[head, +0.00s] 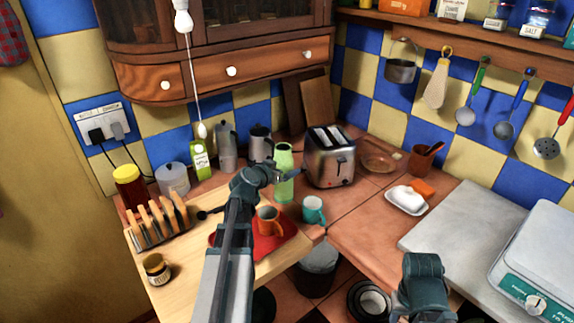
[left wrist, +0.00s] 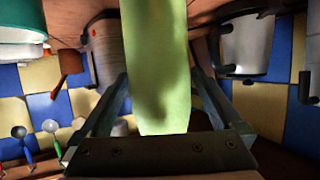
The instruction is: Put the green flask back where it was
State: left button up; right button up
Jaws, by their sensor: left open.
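The green flask (head: 284,187) stands upright on the tiled counter, left of the toaster and behind the teal mug. My left gripper (head: 284,172) reaches it from the left, at about its middle. In the left wrist view the flask (left wrist: 158,100) fills the centre, between the two open fingers of my left gripper (left wrist: 158,78). Whether a finger touches it I cannot tell. Part of my right arm shows at the bottom right of the head view, but its fingers do not.
The toaster (head: 330,157) stands close on the right. A green carton (head: 200,158) and metal pots stand behind left. Bare counter (head: 345,215) lies before the toaster.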

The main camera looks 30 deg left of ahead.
pick_arm(q)
jog(key=p+v, duration=0.2)
jog(key=v, duration=0.6)
jog(key=shift+s+r+p, duration=0.2)
jog(key=shift+s+p, duration=0.15)
pick_arm(e)
notch_tip(320, 180, up, 3)
jog(key=shift+r, duration=0.2)
